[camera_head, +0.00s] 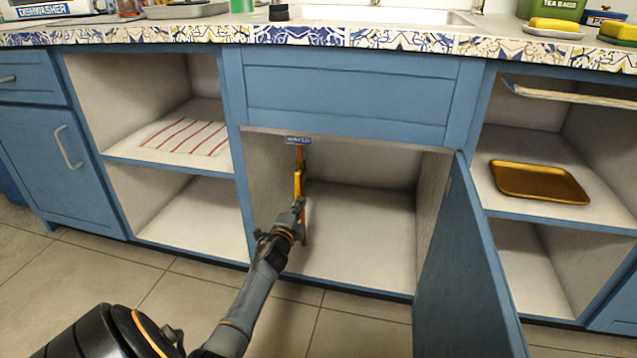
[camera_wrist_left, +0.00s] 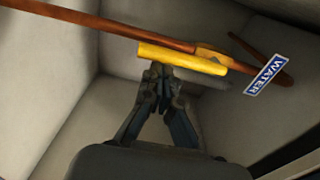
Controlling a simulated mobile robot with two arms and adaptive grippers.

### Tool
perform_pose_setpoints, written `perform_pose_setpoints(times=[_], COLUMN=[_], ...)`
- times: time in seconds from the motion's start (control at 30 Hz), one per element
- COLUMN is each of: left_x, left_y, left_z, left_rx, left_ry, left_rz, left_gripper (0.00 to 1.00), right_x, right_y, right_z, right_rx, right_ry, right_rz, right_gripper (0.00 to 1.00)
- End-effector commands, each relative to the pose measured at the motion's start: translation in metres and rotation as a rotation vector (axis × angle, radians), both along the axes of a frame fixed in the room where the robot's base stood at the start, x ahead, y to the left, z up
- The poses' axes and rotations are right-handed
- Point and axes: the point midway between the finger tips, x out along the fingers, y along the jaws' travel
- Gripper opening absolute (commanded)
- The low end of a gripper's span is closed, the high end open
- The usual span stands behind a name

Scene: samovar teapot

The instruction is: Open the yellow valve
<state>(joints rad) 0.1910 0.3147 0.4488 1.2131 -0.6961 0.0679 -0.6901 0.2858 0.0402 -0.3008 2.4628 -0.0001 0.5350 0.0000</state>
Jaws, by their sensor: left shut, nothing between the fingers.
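The yellow valve handle (camera_head: 298,182) is on a copper-coloured pipe (camera_head: 302,160) at the left side of the open cabinet under the sink. In the left wrist view the yellow handle (camera_wrist_left: 180,59) lies almost in line with the pipe (camera_wrist_left: 95,19). My left gripper (camera_head: 299,204) reaches into the cabinet just below the handle. In the left wrist view its fingertips (camera_wrist_left: 157,72) are together, empty, and right at the handle's near edge; I cannot tell whether they touch it. My right gripper is not in view.
A blue WATER label (camera_head: 298,140) hangs by the pipe's top. The blue cabinet door (camera_head: 465,270) stands open on the right. The cabinet floor (camera_head: 360,260) is clear. A gold tray (camera_head: 538,181) lies on the right shelf.

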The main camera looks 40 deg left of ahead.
Motion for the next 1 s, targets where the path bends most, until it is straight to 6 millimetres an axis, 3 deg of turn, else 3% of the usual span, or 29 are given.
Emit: perform_pose_setpoints(times=[0.67,0.87,1.0], left_x=[-0.004,-0.027,-0.053], left_y=[0.000,-0.012,-0.026], left_z=[-0.001,-0.002,-0.002], left_rx=[0.016,0.016,0.017], left_ry=[0.010,0.011,0.012], left_rz=[0.001,-0.001,-0.002], left_gripper=[0.00,0.00,0.00], right_x=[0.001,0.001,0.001], right_y=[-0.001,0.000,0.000], right_z=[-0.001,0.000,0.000], right_rx=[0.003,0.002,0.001], right_ry=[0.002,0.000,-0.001], right_rz=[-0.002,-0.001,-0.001], right_gripper=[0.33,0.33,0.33])
